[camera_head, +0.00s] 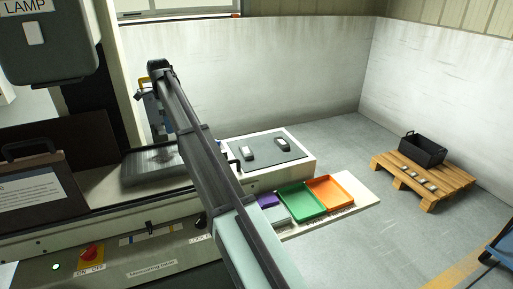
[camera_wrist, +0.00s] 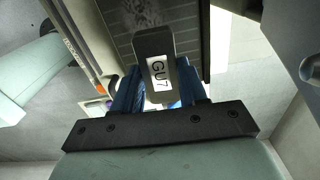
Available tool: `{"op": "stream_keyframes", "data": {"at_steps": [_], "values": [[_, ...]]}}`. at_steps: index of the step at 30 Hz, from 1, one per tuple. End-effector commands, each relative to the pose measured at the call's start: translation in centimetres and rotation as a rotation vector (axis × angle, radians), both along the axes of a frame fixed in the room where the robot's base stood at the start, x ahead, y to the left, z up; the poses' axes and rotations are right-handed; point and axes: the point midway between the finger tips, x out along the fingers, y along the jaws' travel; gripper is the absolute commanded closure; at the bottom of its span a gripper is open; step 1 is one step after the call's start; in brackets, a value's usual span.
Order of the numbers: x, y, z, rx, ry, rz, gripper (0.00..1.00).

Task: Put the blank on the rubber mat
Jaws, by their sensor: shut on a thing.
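In the wrist view, the blank (camera_wrist: 152,42), a dark block with a white label reading "GU7", is held between the blue fingers of my gripper (camera_wrist: 157,88). My gripper is shut on it. In the head view, my arm hides most of the gripper and the blank, above the left worktop. The dark grey rubber mat (camera_head: 266,149) lies on a white-topped stand right of my arm. Two similar dark blocks with pale tops rest on it, one at its left (camera_head: 248,153) and one at its right (camera_head: 281,143). Bare mat shows between and in front of them.
A dark, ribbed plate (camera_head: 153,165) lies on the machine below my wrist. Purple, green (camera_head: 301,203) and orange (camera_head: 332,191) trays lie in front of the stand. A wooden pallet (camera_head: 433,178) with a black bin (camera_head: 424,150) is at the far right. A lamp housing (camera_head: 45,45) hangs upper left.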

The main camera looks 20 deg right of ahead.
Motion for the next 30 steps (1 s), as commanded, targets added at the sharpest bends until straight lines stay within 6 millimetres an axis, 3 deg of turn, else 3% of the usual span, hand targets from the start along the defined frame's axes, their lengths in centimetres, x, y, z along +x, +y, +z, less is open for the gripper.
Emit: {"op": "stream_keyframes", "data": {"at_steps": [11,21,30], "values": [[0.6,-14.3,-1.0,-0.001,0.01,-0.164,1.0],[-1.4,-27.2,-2.3,0.001,0.022,-0.314,1.0],[-3.7,-35.0,-3.4,0.002,0.026,-0.384,1.0]]}}
